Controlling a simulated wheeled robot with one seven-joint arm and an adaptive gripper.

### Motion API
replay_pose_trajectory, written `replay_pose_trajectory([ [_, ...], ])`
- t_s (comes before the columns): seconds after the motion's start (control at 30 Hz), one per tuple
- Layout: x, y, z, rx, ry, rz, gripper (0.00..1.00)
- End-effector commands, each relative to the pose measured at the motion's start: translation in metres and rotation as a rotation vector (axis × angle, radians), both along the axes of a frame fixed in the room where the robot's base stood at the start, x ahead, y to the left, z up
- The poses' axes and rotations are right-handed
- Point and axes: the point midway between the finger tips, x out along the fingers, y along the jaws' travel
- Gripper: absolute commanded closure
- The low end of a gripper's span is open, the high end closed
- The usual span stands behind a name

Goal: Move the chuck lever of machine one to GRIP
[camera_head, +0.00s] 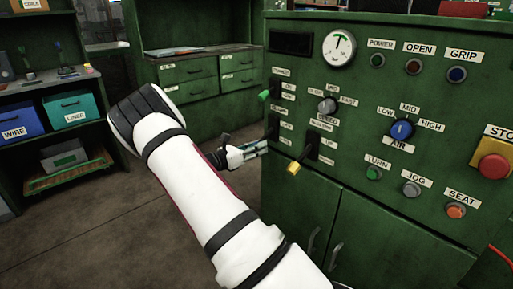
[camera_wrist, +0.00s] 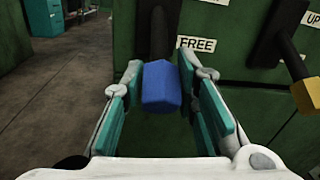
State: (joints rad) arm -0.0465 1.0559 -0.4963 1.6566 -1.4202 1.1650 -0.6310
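A lever with a black shaft (camera_wrist: 163,35) and a blue knob (camera_wrist: 160,88) shows in the wrist view, beside a label reading FREE (camera_wrist: 196,44). My gripper (camera_wrist: 159,72) has its teal-padded fingers on either side of the blue knob. A narrow gap shows at the left; whether the right finger touches the knob is unclear. In the head view my gripper (camera_head: 257,149) is at the left edge of the green machine panel, just below the black lever (camera_head: 272,128); the blue knob is hidden there. The small labels beside this lever are too blurred to read.
A second lever with a yellow knob (camera_head: 293,168) stands close to the right; its knob shows in the wrist view (camera_wrist: 308,97). A green-tipped switch (camera_head: 264,96) is above. The panel also carries a blue AIR knob (camera_head: 402,130) and a red stop button (camera_head: 493,167). Open floor lies left.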

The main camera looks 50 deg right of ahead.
Motion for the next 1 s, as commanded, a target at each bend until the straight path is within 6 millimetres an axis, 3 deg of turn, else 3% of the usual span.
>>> replay_pose_trajectory([
  [0.47,0.000,0.004,0.010,0.084,-0.006,-0.001,1.00],
  [1.0,-0.001,0.010,0.045,0.457,-0.032,-0.001,1.00],
])
